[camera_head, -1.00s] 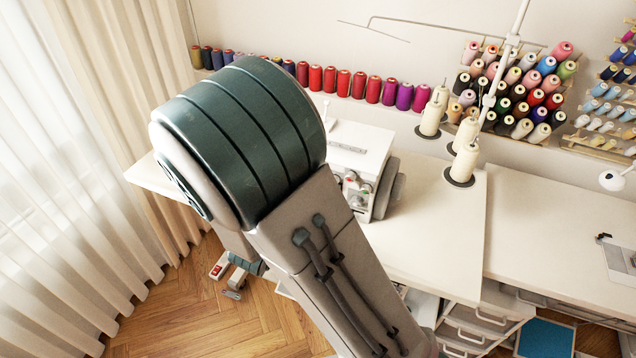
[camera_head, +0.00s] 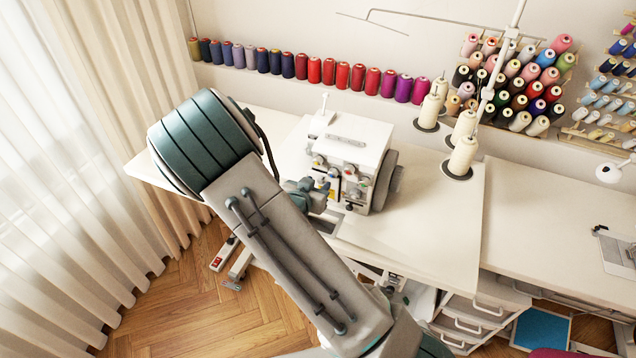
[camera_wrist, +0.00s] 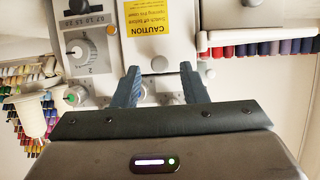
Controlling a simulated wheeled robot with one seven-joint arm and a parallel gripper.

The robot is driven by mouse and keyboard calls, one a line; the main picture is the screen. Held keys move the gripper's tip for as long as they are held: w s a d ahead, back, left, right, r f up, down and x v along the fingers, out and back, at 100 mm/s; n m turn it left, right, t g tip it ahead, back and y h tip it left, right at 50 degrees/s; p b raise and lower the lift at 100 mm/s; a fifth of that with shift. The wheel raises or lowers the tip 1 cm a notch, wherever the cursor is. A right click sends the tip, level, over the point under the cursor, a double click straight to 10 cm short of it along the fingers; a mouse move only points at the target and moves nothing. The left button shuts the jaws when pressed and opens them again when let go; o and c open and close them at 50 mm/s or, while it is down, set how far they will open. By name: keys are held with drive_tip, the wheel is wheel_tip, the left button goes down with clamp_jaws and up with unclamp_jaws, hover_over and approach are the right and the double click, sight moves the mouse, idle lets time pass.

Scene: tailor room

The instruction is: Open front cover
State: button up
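The white sewing machine (camera_head: 350,150) with dials on its front stands on the table in the head view. In the wrist view its front fills the upper middle, with a yellow caution label (camera_wrist: 147,22) that reads upside down. The front cover's outline is not clear; my arm and gripper hide part of the machine's lower front. My gripper (camera_wrist: 160,72) is open, its two fingers apart with nothing visibly held between them. The fingertips are close to the machine front near the label; I cannot tell whether they touch. In the head view my gripper (camera_head: 312,195) is at the machine's lower front left.
The white table (camera_head: 430,225) has clear room right of the machine. Thread cones (camera_head: 462,157) stand behind it at right. A row of coloured spools (camera_head: 330,72) lines the back wall. A curtain (camera_head: 60,180) hangs at left. Drawers (camera_head: 475,320) are below the table.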

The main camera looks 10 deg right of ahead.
drive_tip(key=shift+w+d+f, duration=0.2)
drive_tip(key=shift+w+d, duration=0.1)
drive_tip(key=shift+w, duration=0.1)
clamp_jaws()
